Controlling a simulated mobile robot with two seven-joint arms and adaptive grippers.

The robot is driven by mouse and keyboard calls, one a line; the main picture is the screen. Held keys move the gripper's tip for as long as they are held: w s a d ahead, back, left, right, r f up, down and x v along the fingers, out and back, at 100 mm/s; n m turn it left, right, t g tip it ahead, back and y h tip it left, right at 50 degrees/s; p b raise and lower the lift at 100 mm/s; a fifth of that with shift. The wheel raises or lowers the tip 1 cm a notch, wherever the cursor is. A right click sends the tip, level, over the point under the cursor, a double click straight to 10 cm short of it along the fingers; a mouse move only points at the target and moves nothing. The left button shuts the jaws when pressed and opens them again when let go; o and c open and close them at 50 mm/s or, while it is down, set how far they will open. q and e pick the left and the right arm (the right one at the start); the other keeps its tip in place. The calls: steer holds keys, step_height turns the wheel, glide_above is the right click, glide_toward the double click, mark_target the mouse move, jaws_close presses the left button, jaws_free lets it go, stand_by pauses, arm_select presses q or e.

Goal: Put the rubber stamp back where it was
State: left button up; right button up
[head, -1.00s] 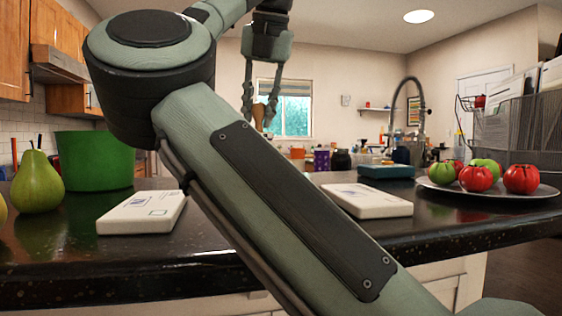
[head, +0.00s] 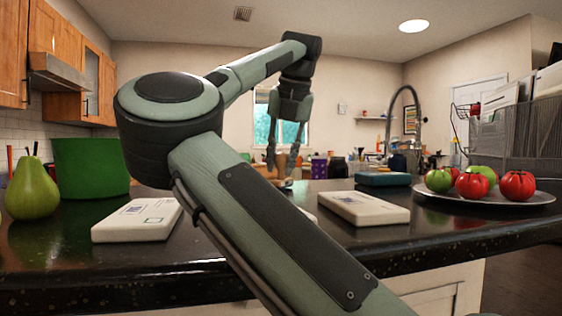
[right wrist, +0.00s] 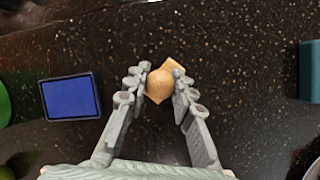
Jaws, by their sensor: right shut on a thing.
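My right gripper (head: 285,164) hangs fingers-down over the far part of the dark counter. In the right wrist view its fingers (right wrist: 160,83) are closed around the rubber stamp's round wooden handle (right wrist: 159,87). A corner of the stamp's wooden base shows past the handle. In the head view the stamp is small and low between the fingertips, close to the counter; I cannot tell whether it touches. An open blue ink pad (right wrist: 71,96) lies left of the stamp in the right wrist view. My left gripper is not in view.
Two white labelled boxes (head: 138,220) (head: 364,208) lie nearer on the counter (head: 430,228). A teal box (head: 383,179) and a plate (head: 540,198) of tomatoes and apples are right. A green pot (head: 92,166) and pear (head: 32,189) are left.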

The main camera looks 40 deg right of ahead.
steer(key=shift+f, duration=0.1)
steer(key=o, duration=0.5)
steer(key=shift+c, duration=0.2)
steer(key=o, duration=0.5)
steer(key=shift+c, duration=0.2)
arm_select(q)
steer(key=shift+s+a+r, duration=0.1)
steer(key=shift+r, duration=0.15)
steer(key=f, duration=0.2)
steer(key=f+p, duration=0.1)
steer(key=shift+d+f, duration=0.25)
arm_select(e)
steer(key=v, duration=1.2)
